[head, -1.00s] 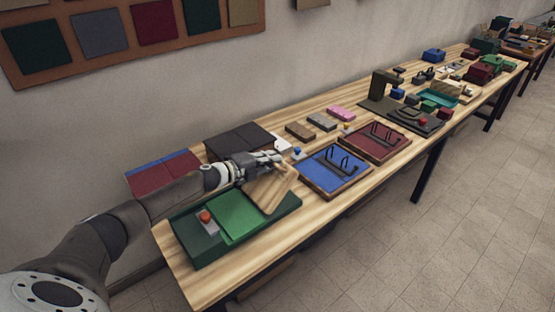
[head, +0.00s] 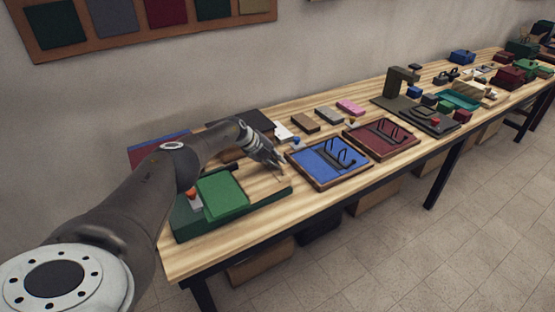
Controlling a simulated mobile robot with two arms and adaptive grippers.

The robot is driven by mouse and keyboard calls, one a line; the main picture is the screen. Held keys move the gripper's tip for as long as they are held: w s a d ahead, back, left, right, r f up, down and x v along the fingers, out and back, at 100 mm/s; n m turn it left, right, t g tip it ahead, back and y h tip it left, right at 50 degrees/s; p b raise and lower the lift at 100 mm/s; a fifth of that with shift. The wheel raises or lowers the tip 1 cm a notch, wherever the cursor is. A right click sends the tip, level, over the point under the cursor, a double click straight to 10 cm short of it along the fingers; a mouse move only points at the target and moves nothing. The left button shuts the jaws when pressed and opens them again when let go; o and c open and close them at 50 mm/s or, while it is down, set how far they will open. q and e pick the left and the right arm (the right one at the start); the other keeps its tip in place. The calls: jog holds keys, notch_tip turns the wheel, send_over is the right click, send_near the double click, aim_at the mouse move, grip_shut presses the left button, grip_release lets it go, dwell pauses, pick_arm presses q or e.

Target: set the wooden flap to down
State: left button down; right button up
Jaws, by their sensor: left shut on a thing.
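The wooden flap (head: 258,182) is at the right part of a dark green base (head: 205,229) on the near end of the table. It now looks low and nearly flat; its pale wood blends with the tabletop, so its exact angle is hard to tell. A brighter green pad (head: 222,196) sits beside it on the base, with a red button (head: 191,194) at the left, partly behind my arm. My left gripper (head: 279,170) is shut at the flap's far right edge, pointing down; its fingertips are small and partly hidden. My right gripper is out of view.
A blue tray (head: 318,165) with black handles and a dark red tray (head: 372,139) lie to the right. Dark covers (head: 257,120) lie behind my left wrist. Small blocks and a dark stand (head: 393,90) are farther along. The wall is behind.

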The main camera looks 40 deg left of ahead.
pick_arm(q)
jog(key=shift+f+g, duration=0.4)
jog(key=shift+f, duration=0.15)
jog(key=shift+f+b, duration=0.15)
jog(key=shift+b, duration=0.2)
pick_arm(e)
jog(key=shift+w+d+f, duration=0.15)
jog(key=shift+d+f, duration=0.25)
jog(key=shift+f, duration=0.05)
pick_arm(q)
jog(key=c, duration=1.5)
grip_release()
jog(key=shift+s, duration=0.1)
jog(key=shift+r, duration=0.2)
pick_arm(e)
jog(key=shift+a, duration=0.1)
pick_arm(q)
jog(key=shift+r, duration=0.1)
jog(key=shift+s+a+r, duration=0.2)
jog(key=shift+r, duration=0.15)
jog(key=v, duration=1.1)
jog(key=shift+d, duration=0.3)
